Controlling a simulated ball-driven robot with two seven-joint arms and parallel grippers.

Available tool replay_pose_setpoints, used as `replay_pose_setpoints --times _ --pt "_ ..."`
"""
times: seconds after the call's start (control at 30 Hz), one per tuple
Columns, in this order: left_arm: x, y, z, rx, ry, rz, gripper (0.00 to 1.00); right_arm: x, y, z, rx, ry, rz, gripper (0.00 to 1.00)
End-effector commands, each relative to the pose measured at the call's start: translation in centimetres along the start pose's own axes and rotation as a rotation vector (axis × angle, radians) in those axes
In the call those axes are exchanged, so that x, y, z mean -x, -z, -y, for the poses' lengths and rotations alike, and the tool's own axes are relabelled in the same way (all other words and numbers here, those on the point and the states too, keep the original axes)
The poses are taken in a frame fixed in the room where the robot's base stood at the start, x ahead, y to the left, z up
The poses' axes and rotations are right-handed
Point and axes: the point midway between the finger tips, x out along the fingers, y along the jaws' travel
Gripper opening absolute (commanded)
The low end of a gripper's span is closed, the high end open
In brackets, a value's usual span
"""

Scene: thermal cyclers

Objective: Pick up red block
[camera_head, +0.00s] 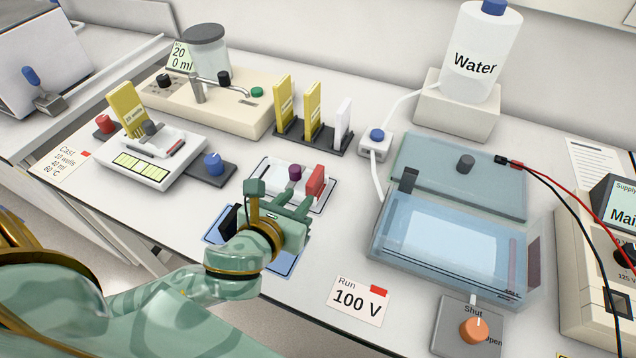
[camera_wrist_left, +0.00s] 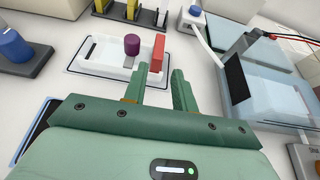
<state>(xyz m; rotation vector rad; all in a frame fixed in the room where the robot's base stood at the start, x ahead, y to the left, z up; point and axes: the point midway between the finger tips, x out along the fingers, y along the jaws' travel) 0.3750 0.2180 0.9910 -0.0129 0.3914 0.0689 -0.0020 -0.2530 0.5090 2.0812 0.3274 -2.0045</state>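The red block (camera_head: 315,180) stands upright at the right end of a small white tray (camera_head: 272,180). It also shows in the left wrist view (camera_wrist_left: 157,52), just beyond my fingertips. My left gripper (camera_head: 296,198) is at the near right side of the tray, its fingers pointing toward the block. In the left wrist view the fingers (camera_wrist_left: 160,72) are apart with nothing held between them. The block stands ahead of the gap, nearer the left finger; contact cannot be told. My right gripper is not in view.
A purple knob (camera_head: 295,172) stands in the tray left of the block. A rack (camera_head: 318,139) with yellow and white pieces is behind. A blue transparent gel box (camera_head: 400,262) is to the right. A blue mat (camera_head: 284,265) lies under my gripper.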

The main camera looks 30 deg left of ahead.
Motion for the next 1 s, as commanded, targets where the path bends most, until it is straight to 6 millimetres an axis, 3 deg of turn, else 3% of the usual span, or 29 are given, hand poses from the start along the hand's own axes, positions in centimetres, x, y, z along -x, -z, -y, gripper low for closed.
replay_pose_setpoints --times 0.13,0.43,0.63,0.97,1.0 --pt "-3.5 0.2 0.0 0.0 -0.001 0.001 0.27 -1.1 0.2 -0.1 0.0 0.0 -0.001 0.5" --pt "-6.6 0.3 -0.1 0.002 0.0 0.0 0.27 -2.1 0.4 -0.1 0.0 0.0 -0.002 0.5" --pt "-9.9 0.7 -0.2 0.001 0.0 -0.001 0.27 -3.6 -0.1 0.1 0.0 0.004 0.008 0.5" --pt "-10.7 0.4 -0.2 -0.001 0.001 -0.001 0.27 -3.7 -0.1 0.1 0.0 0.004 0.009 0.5" --pt "-10.7 0.4 -0.2 -0.001 0.001 -0.001 0.16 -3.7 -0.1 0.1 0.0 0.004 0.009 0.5"
